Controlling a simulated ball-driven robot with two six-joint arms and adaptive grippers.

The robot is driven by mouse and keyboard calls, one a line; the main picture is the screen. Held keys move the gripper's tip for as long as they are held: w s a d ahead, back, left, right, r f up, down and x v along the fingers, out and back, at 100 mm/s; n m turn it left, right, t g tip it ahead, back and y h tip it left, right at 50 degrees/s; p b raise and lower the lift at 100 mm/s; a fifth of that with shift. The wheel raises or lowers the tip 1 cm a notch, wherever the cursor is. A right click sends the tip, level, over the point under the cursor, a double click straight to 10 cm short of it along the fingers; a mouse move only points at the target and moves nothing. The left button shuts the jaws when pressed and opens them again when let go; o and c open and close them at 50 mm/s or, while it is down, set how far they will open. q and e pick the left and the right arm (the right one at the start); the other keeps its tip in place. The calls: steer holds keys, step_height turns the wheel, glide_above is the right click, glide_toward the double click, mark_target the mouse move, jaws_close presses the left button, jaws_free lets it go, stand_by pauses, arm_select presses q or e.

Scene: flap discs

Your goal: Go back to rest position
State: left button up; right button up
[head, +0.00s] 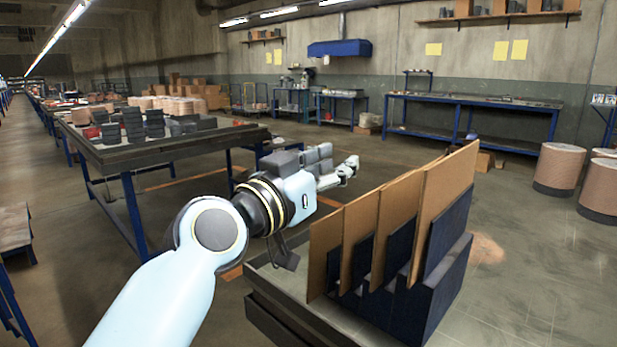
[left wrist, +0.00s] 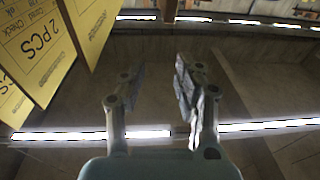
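My left gripper (head: 340,172) reaches in from the left in the head view and is held in the air past the near bench, close to the back-left of the rack with the brown panels. In the left wrist view its two fingers (left wrist: 158,92) stand apart with nothing between them. My right arm and gripper are not in view. Stacks of dark discs (head: 133,126) stand on the table at the left, away from the gripper.
A rack of dark blue bins (head: 440,275) with tall brown panels (head: 440,205) stands on a grey bench (head: 290,300) at front right. Yellow cards (left wrist: 45,50) fill the upper left of the left wrist view. Round drums (head: 558,168) stand at right. Open floor (head: 540,260) lies between.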

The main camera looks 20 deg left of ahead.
arm_select(q)
steer(key=v, duration=1)
steer(key=s+f+m+g+y, duration=0.1)
steer(key=s+f+g, duration=0.3)
steer(key=f, duration=0.3)
steer(key=s+f+g+y, duration=0.1)
steer(key=s+f+g, duration=0.35)
steer(key=f, duration=0.35)
steer(key=s+a+f+n+g+y, duration=0.2)
steer(key=s+a+f+g, duration=0.15)
steer(key=s, duration=0.35)
steer(key=s+a+f+n+g+y, duration=0.1)
steer(key=s+a+f+g+y, duration=0.1)
steer(key=s+a+f+g, duration=0.25)
steer(key=s+a+f, duration=0.1)
steer(key=s+f, duration=0.1)
steer(key=f, duration=1.1)
steer(key=s+a+f, duration=0.1)
steer(key=s+f, duration=0.1)
steer(key=f, duration=1)
steer(key=s+a+f+g, duration=0.1)
steer(key=s+f, duration=1.5)
steer(key=s, duration=0.1)
steer(key=shift+s+a+n, duration=0.2)
steer(key=shift+s+n, duration=0.1)
